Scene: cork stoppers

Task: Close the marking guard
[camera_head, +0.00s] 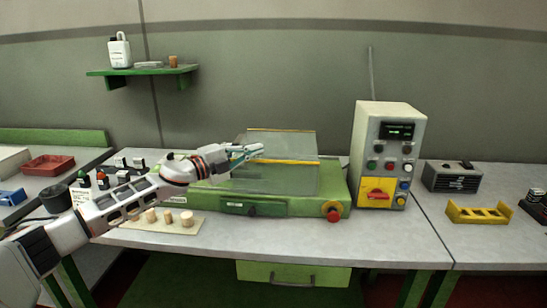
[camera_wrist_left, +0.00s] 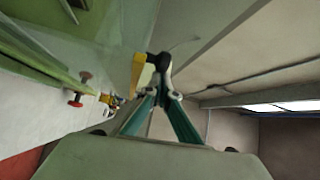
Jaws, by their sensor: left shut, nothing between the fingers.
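The marking guard is a clear pane (camera_head: 290,180) with yellow bars, on the green marking machine (camera_head: 275,208) in the middle of the bench. One yellow bar (camera_head: 292,162) crosses it at mid-height, and a thin yellow edge shows at the top of the clear area behind. I cannot tell the guard's exact angle. My left gripper (camera_head: 258,150) is in front of the pane's upper left part, near the yellow bar; contact is unclear. Its teal fingers meet, empty, in the left wrist view (camera_wrist_left: 160,72). My right gripper is not in view.
A control box (camera_head: 385,140) with buttons and a yellow-red switch stands right of the machine. A red knob (camera_head: 333,215) sits at the machine's front right. Several corks stand on a pale board (camera_head: 140,225) below my left arm. A yellow rack (camera_head: 478,213) lies far right.

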